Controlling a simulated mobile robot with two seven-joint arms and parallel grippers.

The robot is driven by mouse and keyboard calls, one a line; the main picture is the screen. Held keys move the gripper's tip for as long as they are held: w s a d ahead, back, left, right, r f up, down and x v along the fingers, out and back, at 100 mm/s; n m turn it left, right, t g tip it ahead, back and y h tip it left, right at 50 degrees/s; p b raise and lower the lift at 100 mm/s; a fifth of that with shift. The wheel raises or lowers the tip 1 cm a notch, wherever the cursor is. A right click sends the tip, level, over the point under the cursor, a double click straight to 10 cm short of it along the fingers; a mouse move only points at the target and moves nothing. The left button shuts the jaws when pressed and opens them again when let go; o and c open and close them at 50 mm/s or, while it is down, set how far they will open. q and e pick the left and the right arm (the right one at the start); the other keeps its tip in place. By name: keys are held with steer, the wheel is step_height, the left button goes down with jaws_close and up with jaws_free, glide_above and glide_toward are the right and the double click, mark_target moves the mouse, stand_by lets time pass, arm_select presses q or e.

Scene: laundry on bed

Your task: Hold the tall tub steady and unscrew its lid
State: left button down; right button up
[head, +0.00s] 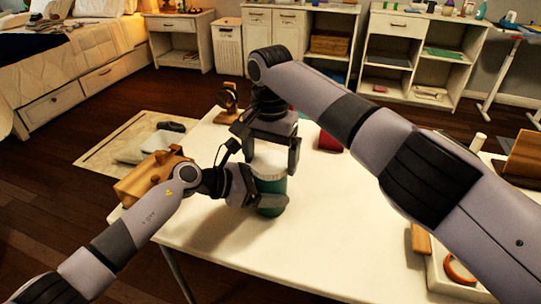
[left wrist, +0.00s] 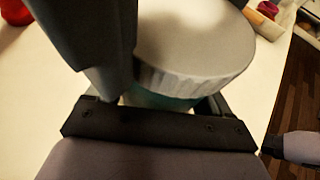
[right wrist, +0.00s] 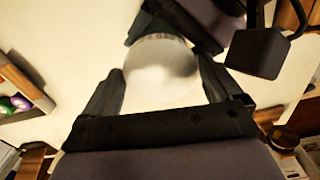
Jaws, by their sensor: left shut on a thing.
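The tall tub (head: 271,192) is teal-green and stands upright on the white table. Its broad white lid (head: 268,161) is on top, and it also shows in the left wrist view (left wrist: 195,42) and the right wrist view (right wrist: 160,68). My left gripper (head: 262,196) is shut on the tub's body from the left, below the lid. My right gripper (head: 267,154) points down over the lid from above. Its fingers are spread on either side of the lid, with a small gap showing in the right wrist view. The tub's far side is hidden.
A wooden box (head: 152,178) stands at the table's left edge, near my left arm. A wooden stand (head: 229,100) is at the back edge, and a red object (head: 329,142) lies behind the tub to the right. A tray with an orange ring (head: 459,270) is at the right. The front middle of the table is clear.

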step_height(320, 180, up, 4)
steer(key=shift+r, duration=0.2)
step_height(320, 180, up, 3)
steer(key=m, duration=0.3)
steer(key=shift+r, duration=0.1)
steer(key=shift+f, duration=3.8)
steer(key=c, duration=1)
steer(key=shift+n, duration=1.5)
